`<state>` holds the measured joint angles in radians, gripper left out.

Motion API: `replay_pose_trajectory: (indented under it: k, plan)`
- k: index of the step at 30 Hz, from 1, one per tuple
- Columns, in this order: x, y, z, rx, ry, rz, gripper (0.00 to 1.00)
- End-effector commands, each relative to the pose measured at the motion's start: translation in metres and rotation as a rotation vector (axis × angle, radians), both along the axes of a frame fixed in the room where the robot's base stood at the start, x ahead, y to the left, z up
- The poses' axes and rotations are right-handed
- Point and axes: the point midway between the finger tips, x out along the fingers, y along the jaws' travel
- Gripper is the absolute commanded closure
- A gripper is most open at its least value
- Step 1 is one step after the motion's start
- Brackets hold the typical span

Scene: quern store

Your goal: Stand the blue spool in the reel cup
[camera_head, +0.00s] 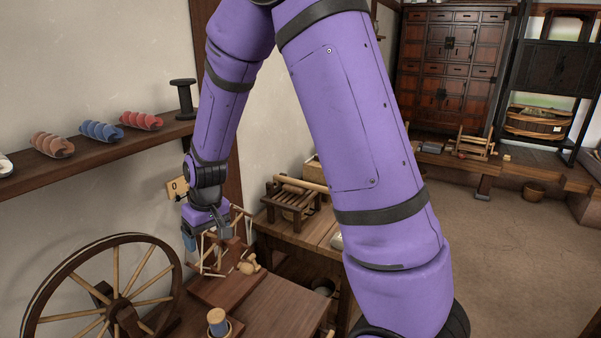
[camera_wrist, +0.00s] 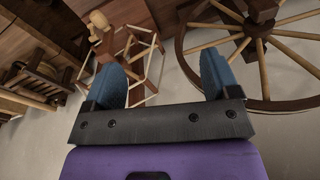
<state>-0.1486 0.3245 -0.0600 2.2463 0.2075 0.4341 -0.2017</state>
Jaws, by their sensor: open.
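The blue spool (camera_head: 217,317) appears upright at the bottom edge of the head view, with a pale wooden end on top and blue thread below; its lower part is cut off. I cannot make out the reel cup for certain. My gripper (camera_head: 189,241) is beyond and above the spool in the head view, beside the wooden-armed winder (camera_head: 207,262). In the wrist view my gripper (camera_wrist: 162,78) has its two blue fingers spread, with nothing held between them. The spool does not show clearly in the wrist view.
A spoked wheel (camera_head: 118,306) stands at left, close to my gripper in the wrist view. A pale wooden knob (camera_head: 249,264) sits by the winder. The shelf (camera_head: 75,168) holds coloured rolls and a black spool (camera_head: 183,98). The brown bench top (camera_head: 283,305) is clear at right.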

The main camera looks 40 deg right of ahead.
Motion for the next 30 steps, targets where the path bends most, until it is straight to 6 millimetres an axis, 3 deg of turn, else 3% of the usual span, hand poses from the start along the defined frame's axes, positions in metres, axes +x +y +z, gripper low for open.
replay_pose_trajectory:
  k: [1, 6, 15, 21, 30]
  plan:
    - [-0.007, -0.003, 0.022, 0.006, -0.021, -0.004, 0.19]
    - [-0.035, -0.011, 0.079, 0.017, -0.067, -0.016, 0.19]
    - [-0.102, -0.027, 0.159, 0.017, -0.149, -0.040, 0.19]
    - [-0.153, -0.037, 0.198, 0.007, -0.205, -0.062, 0.19]
    - [-0.232, -0.050, 0.232, -0.024, -0.285, -0.103, 0.19]
